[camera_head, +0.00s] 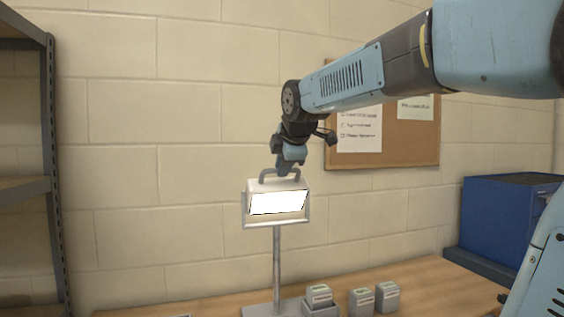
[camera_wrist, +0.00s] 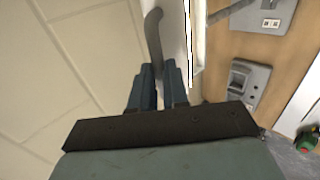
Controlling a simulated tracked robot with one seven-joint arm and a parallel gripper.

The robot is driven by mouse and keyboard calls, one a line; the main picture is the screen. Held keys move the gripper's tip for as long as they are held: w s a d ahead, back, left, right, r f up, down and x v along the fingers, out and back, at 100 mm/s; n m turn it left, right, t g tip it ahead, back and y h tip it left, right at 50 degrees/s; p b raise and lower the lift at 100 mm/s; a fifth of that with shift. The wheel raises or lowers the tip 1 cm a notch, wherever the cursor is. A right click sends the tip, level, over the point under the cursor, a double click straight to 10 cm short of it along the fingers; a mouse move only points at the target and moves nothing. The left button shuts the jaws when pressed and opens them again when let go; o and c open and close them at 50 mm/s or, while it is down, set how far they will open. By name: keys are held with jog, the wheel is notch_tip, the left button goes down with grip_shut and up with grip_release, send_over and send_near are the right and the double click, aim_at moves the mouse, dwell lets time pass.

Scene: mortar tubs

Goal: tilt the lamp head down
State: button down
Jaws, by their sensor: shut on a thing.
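The lamp head (camera_head: 277,201), a pale box with a bright white panel, sits in a U-shaped bracket on a grey post (camera_head: 277,265) in the head view. A grey handle (camera_head: 266,175) rises from its top. My gripper (camera_head: 285,172) comes from above and is shut on that handle. In the wrist view, the fingers of my gripper (camera_wrist: 160,70) are on either side of the bent handle (camera_wrist: 154,30), and the lamp head's pale side (camera_wrist: 175,25) is just to the right. The exact contact at the fingertips is partly hidden.
Several small grey tubs with labels (camera_head: 388,297) stand on the wooden bench (camera_head: 420,285) right of the lamp's base. A blue cabinet (camera_head: 495,225) is at the right, a metal shelf (camera_head: 50,150) at the left. A cork board (camera_head: 400,150) hangs on the wall behind my arm.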

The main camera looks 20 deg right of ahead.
jog(key=shift+s+f, duration=0.7)
jog(key=shift+s, duration=0.1)
jog(key=c, duration=1.1)
grip_release()
jog(key=shift+t, duration=0.3)
jog(key=shift+r, duration=0.1)
jog(key=v, duration=1.3)
jog(key=shift+s+r, duration=0.15)
jog(key=shift+s, duration=0.1)
